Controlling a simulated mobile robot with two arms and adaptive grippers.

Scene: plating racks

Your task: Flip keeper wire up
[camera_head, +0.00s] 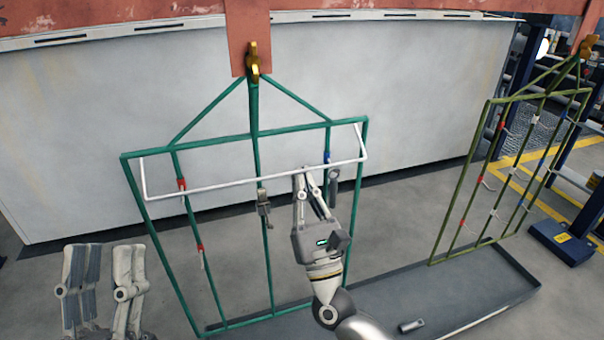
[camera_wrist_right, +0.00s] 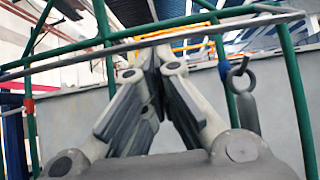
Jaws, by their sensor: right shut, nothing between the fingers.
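The keeper wire (camera_head: 220,183) is a thin white U-shaped bar on the green rack (camera_head: 205,144). Its short ends meet the rack near the top bar, and its long side hangs below that bar. My right gripper (camera_head: 302,172) is shut and empty, with its fingertips at the wire's long side, right of the middle. In the right wrist view the wire (camera_wrist_right: 240,27) crosses close to the fingertips (camera_wrist_right: 152,55); I cannot tell whether they touch. My left gripper (camera_head: 104,250) is at the lower left, open and empty, away from the rack.
The rack hangs from a brass hook (camera_head: 252,62) on an orange beam (camera_head: 248,25). Grey clips (camera_head: 264,203) hang on its rods. A dark tray (camera_head: 400,295) lies below, with a small part (camera_head: 411,326) in it. An olive rack (camera_head: 470,180) hangs at the right.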

